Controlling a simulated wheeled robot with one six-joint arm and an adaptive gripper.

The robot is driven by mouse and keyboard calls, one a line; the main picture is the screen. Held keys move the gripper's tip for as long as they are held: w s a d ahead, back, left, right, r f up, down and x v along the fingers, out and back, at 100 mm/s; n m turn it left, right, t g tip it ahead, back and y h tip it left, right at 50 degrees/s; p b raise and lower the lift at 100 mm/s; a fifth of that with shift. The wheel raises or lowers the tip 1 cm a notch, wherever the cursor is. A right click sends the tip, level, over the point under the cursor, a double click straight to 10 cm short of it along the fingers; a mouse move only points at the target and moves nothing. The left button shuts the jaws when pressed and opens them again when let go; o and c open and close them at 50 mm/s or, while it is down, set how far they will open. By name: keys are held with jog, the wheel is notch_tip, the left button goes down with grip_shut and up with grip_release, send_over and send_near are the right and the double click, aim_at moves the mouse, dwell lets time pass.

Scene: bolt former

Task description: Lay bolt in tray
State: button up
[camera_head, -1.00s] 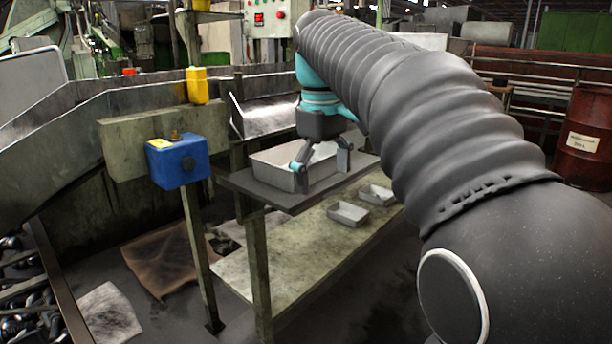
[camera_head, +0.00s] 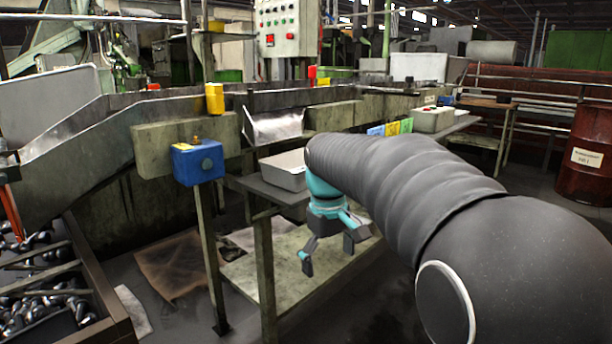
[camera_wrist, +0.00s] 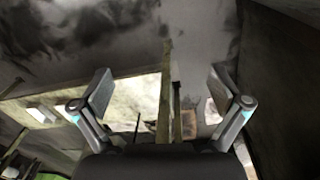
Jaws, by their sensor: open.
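My gripper (camera_head: 329,254) is open, with nothing between its fingers. It hangs in front of the small shelf, to the right of and nearer than the tray. It also shows empty in the wrist view (camera_wrist: 160,92). The light grey tray (camera_head: 287,170) stands on the dark upper shelf (camera_head: 262,188); my arm hides its right part. I cannot see the tray's floor, so I cannot tell whether a bolt lies in it. Many dark bolts (camera_head: 38,312) lie loose in a bin at the lower left.
A blue box on a post (camera_head: 198,162) stands left of the shelf. A pale lower shelf (camera_head: 290,290) runs under the tray. A yellow box (camera_head: 214,99) stands on the chute. A red barrel (camera_head: 588,155) is at the far right. Cardboard (camera_head: 172,265) lies on the floor.

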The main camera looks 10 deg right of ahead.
jog(key=shift+s+d+f, duration=0.1)
jog(key=shift+s+f, duration=0.05)
jog(key=shift+f, duration=0.85)
jog(key=shift+s+f, duration=0.15)
jog(key=shift+f, duration=0.8)
jog(key=s+f+m+t, duration=0.1)
jog(key=s+m+t, duration=0.3)
jog(key=s, duration=1.9)
jog(key=shift+s+a+m+t+y, duration=0.2)
jog(key=shift+a+m+t+y, duration=0.15)
jog(key=shift+t, duration=0.35)
jog(key=shift+d+f, duration=0.1)
